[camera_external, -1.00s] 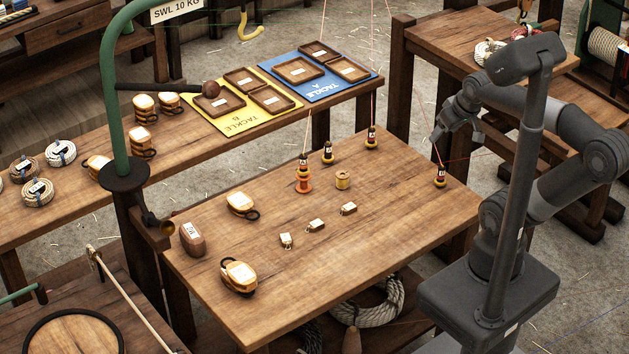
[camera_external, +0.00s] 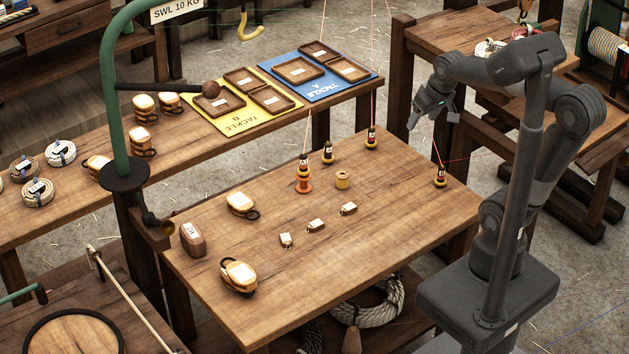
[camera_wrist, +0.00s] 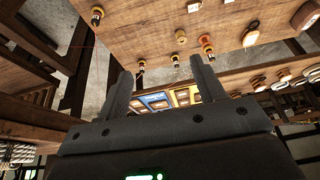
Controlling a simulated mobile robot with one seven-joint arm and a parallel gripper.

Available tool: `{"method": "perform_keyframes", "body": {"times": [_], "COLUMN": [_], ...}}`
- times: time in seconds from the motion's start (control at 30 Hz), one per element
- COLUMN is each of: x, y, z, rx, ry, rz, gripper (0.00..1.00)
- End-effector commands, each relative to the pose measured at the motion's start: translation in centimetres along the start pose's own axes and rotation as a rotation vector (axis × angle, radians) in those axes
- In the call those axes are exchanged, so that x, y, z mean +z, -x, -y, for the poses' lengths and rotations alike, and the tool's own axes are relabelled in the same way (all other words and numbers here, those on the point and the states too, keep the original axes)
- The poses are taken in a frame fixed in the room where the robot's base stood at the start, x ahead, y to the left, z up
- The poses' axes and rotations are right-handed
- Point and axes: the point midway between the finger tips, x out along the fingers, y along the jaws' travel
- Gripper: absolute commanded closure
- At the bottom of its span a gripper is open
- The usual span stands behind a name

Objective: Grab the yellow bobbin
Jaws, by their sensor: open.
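The yellow bobbin (camera_external: 342,180) stands upright on the middle wooden table, near its far side. In the wrist view the yellow bobbin (camera_wrist: 181,37) shows small, above and between my finger tips. My gripper (camera_external: 431,117) is open and empty, raised in the air beyond the table's far right side, well apart from the bobbin. In the wrist view its two fingers (camera_wrist: 160,68) stand apart with nothing between them.
Small tagged blocks (camera_external: 316,225) lie in front. A green post (camera_external: 115,100) stands left.

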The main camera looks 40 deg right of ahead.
Motion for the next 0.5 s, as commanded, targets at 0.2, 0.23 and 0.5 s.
{"method": "perform_keyframes", "body": {"times": [0.2, 0.23, 0.5], "x": [-5.1, -5.7, -10.6], "y": [-4.0, -4.7, -11.5], "z": [1.0, 1.1, 2.6], "rx": [-0.004, -0.004, -0.003], "ry": [-0.002, -0.003, -0.007], "rz": [0.086, 0.096, 0.194], "gripper": [0.37, 0.37, 0.37]}}
